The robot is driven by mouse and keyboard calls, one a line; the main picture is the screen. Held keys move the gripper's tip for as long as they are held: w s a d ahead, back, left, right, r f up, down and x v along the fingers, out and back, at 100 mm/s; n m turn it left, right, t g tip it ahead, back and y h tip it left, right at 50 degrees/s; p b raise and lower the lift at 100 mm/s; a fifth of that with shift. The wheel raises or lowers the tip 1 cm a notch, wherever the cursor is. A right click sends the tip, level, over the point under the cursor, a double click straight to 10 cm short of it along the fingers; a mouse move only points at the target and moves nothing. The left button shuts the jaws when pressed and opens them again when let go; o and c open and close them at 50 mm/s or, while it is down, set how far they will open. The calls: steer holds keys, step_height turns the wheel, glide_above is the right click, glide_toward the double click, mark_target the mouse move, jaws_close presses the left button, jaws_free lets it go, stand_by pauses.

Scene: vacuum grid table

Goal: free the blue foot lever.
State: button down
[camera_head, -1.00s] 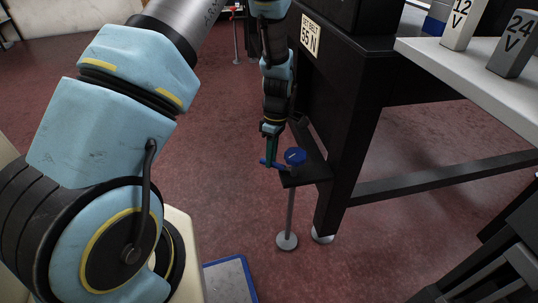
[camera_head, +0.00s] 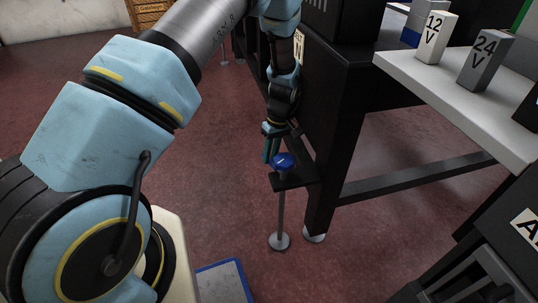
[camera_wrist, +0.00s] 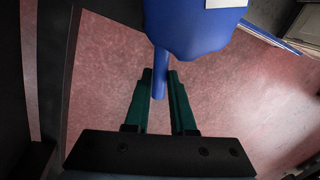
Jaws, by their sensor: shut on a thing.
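The blue foot lever shows in the wrist view as a large blue head (camera_wrist: 195,30) with a narrow blue stem reaching down between my fingertips. A white patch is on its head. In the head view, the round blue head (camera_head: 283,160) sits above a black bracket on the table's leg. My gripper (camera_head: 270,150) points down beside its left side; its green fingers (camera_wrist: 160,80) are shut on the stem. The fingers hide most of the stem in the head view.
The black bracket (camera_head: 298,179) has a thin support rod with a round foot (camera_head: 279,241) beside the black table leg (camera_head: 336,150). A pale shelf (camera_head: 450,95) holds 12 V and 24 V blocks at right. Red floor to the left is open.

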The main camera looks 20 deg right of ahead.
steer(key=shift+d, duration=0.1)
stand_by(0.3)
steer(key=c, duration=0.8)
jaws_free()
steer(key=shift+o, duration=0.2)
step_height(320, 180, up, 11)
steer(key=d+p, duration=0.1)
steer(key=d, duration=0.1)
steer(key=shift+w+f, duration=0.15)
steer(key=shift+w, duration=0.05)
